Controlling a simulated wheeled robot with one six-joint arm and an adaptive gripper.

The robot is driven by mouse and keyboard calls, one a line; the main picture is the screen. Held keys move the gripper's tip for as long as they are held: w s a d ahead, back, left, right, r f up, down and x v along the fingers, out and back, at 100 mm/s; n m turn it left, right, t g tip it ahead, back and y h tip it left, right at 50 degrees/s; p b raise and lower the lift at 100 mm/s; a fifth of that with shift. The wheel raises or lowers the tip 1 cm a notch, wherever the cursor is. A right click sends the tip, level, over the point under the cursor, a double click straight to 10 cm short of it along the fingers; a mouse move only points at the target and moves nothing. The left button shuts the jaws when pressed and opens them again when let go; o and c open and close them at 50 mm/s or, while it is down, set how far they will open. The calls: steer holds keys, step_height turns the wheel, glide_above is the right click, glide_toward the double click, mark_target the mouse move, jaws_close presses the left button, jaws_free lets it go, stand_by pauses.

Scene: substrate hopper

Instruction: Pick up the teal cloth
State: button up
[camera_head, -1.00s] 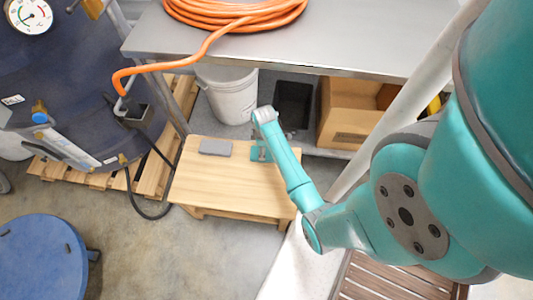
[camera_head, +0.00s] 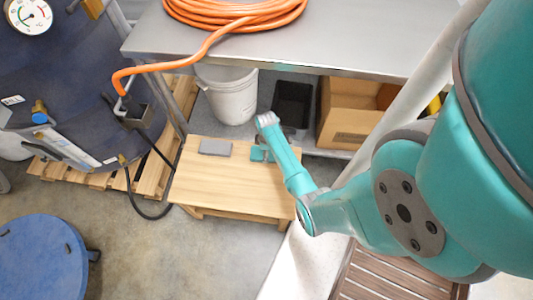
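The teal cloth (camera_head: 258,154) is a small teal patch on the light wooden low table (camera_head: 225,190), toward its right back. It is partly hidden behind my teal arm. My gripper (camera_head: 267,119) is the grey end of the arm, above the table's back right edge, close to the cloth in the picture. Its fingers are too small and turned away to tell whether they are open or shut. I cannot tell whether it touches the cloth.
A grey block (camera_head: 215,147) lies on the table left of the cloth. Behind are a white bucket (camera_head: 229,98), a black bin (camera_head: 291,104) and a cardboard box (camera_head: 348,125) under a metal bench (camera_head: 330,45). A blue stool (camera_head: 40,262) stands at the lower left.

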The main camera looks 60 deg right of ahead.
steer(key=shift+f, duration=1.1)
steer(key=c, duration=1.2)
steer(key=shift+r, duration=0.15)
